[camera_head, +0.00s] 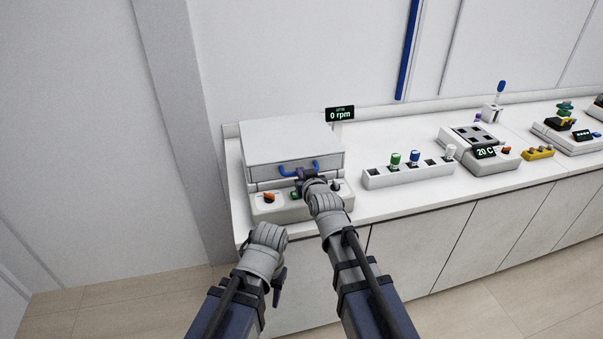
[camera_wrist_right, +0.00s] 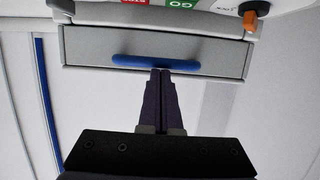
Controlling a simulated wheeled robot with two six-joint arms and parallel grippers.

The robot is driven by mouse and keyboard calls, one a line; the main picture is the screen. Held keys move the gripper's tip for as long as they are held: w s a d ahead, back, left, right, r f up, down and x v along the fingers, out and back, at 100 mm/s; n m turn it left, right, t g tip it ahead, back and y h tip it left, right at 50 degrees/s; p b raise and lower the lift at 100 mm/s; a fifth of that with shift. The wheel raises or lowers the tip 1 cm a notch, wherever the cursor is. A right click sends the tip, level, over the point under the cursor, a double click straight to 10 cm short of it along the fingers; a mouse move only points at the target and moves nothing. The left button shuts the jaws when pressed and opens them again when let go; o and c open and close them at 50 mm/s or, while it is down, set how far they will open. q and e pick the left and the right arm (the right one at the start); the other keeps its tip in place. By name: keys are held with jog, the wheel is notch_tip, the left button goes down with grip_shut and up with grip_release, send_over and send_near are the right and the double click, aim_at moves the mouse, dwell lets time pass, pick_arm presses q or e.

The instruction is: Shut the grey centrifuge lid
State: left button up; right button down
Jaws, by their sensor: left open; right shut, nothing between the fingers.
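The grey centrifuge (camera_head: 290,200) stands at the left end of the white bench. Its grey lid (camera_head: 285,143) lies low over the body; I cannot tell whether it is fully seated. A blue handle (camera_head: 284,172) is on the lid's front, and it also shows in the right wrist view (camera_wrist_right: 150,62). My right gripper (camera_head: 303,175) is shut and empty, with its fingertips (camera_wrist_right: 160,71) at the middle of the handle; contact is not clear. My left gripper (camera_head: 279,286) is open and empty, low in front of the bench, with its fingers partly hidden.
An orange knob (camera_head: 269,197) and a green button (camera_head: 294,195) are on the centrifuge front. A display (camera_head: 339,114) behind it reads 0 rpm. To the right stand a rack (camera_head: 400,174) with capped tubes and a 20 C block (camera_head: 475,148). Bench space behind the rack is clear.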

jog(key=shift+s+f, duration=0.2)
jog(key=shift+f, duration=0.35)
pick_arm(q)
jog(key=shift+s+f, duration=0.1)
jog(key=shift+f, duration=0.3)
pick_arm(e)
jog(key=shift+r, duration=0.1)
